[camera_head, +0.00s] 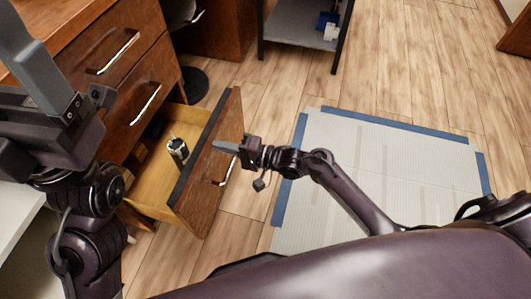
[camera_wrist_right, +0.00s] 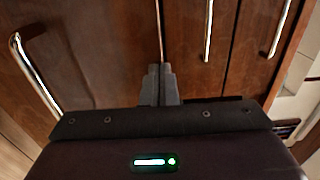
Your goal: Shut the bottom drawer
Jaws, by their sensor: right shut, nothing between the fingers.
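The bottom drawer (camera_head: 207,170) of the wooden cabinet is pulled out, its front panel standing away from the cabinet and its metal handle (camera_head: 228,168) on the outer face. A small black-and-silver object (camera_head: 177,150) is inside it. My right gripper (camera_head: 220,146) is shut and empty, its tips at the drawer's front panel near the upper edge; I cannot tell if they touch. In the right wrist view, its closed fingers (camera_wrist_right: 160,75) point at wooden fronts, with a large handle (camera_wrist_right: 35,75) at left. My left gripper (camera_head: 35,70) is above the cabinet side at left; its jaw gap is unclear.
Two upper drawers with handles (camera_head: 118,53) are shut. A white mat with blue edges (camera_head: 375,165) lies on the wooden floor right of the drawer. A dark shelf unit (camera_head: 300,30) and a round black base (camera_head: 194,84) stand further back.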

